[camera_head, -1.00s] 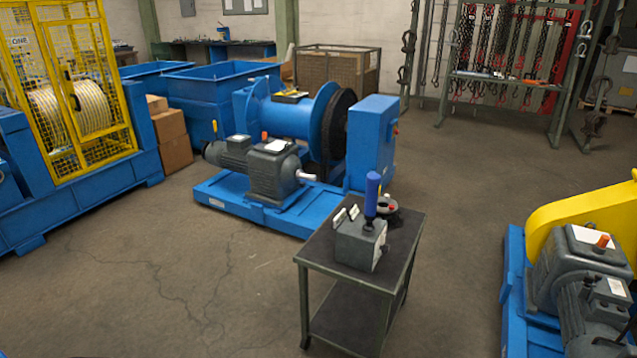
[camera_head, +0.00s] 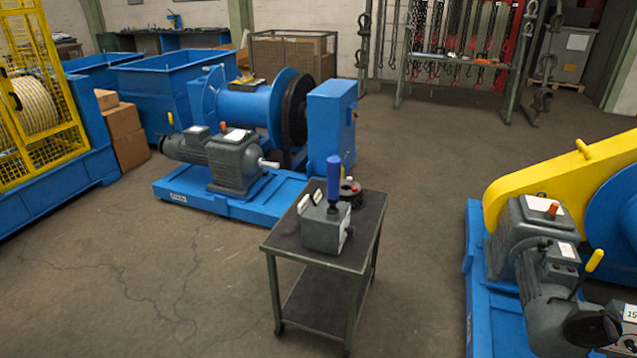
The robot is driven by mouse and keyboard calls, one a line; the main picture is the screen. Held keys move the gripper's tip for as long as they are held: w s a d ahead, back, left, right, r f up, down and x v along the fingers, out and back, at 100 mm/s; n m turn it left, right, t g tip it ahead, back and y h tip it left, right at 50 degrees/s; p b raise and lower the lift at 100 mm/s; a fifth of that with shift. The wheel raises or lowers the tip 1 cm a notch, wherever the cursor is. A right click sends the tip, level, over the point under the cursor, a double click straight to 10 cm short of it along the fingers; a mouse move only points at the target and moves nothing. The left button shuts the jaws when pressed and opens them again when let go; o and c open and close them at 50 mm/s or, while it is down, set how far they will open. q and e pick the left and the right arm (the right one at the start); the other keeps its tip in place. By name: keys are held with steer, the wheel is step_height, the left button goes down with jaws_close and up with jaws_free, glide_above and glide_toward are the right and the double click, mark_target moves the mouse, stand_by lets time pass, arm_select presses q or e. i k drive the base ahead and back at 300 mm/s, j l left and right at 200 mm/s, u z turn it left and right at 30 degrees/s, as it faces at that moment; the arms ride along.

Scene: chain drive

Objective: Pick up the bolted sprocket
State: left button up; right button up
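A small dark round part (camera_head: 350,190) with a red and white piece on top lies on the top of a small dark cart (camera_head: 364,224). It may be the bolted sprocket, but it is too small to make out teeth or bolts. A grey block (camera_head: 322,232) with an upright blue handle (camera_head: 333,178) stands in front of it and partly hides it. Neither of my grippers is in view.
A blue winch (camera_head: 265,115) on a blue base stands behind the cart. A machine with a yellow guard (camera_head: 540,170) is at the right. A yellow cage (camera_head: 45,120) is at the left. Open floor surrounds the cart.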

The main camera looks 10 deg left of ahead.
mark_target(345, 194)
steer(key=i+j+u, duration=0.2)
steer(key=u, duration=0.2)
steer(key=i+j+u, duration=0.1)
steer(key=i+u, duration=1.05)
steer(key=i, duration=0.65)
steer(key=i+z, duration=0.35)
steer(key=i+j+z, duration=0.1)
steer(key=z, duration=0.25)
steer(key=i+j+z, duration=0.15)
steer(key=i+z, duration=0.3)
steer(key=z, duration=0.35)
steer(key=i+j+z, duration=0.1)
steer(key=z, duration=0.3)
steer(key=i+j+z, duration=0.1)
steer(key=z, duration=0.35)
steer(key=j+z, duration=0.15)
steer(key=z, duration=0.25)
steer(key=i+j+z, duration=0.1)
steer(key=z, duration=0.35)
steer(key=j+z, duration=0.2)
steer(key=z, duration=0.2)
steer(key=i+j+z, duration=0.1)
steer(key=z, duration=0.3)
steer(key=j+z, duration=0.6)
steer(key=z, duration=0.25)
steer(key=j+z, duration=0.4)
steer(key=l, duration=0.1)
